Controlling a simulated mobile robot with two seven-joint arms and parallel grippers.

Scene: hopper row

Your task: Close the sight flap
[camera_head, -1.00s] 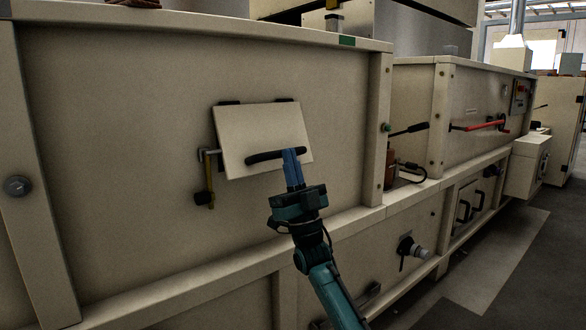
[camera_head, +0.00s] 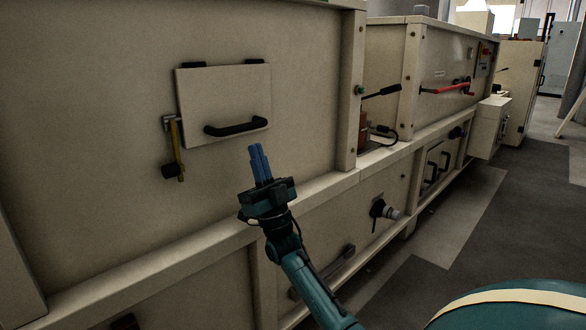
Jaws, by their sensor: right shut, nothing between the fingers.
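The sight flap (camera_head: 225,98) is a cream plate hinged along its top edge on the machine's front panel. It hangs down and looks flat, or nearly flat, against the panel. A black bar handle (camera_head: 237,128) runs along its lower part. A yellow lever with a black knob (camera_head: 175,152) hangs at the flap's left side from a small metal bracket. My right gripper (camera_head: 258,155) has blue fingers that are shut and empty. It is below and to the right of the handle, apart from it. My left gripper is not in view.
A ledge (camera_head: 190,243) runs along the machine below the flap. To the right are a black lever (camera_head: 382,91), a red bar handle (camera_head: 448,88) and a pipe fitting (camera_head: 385,210) on the lower panel. Open floor (camera_head: 460,225) lies at the right.

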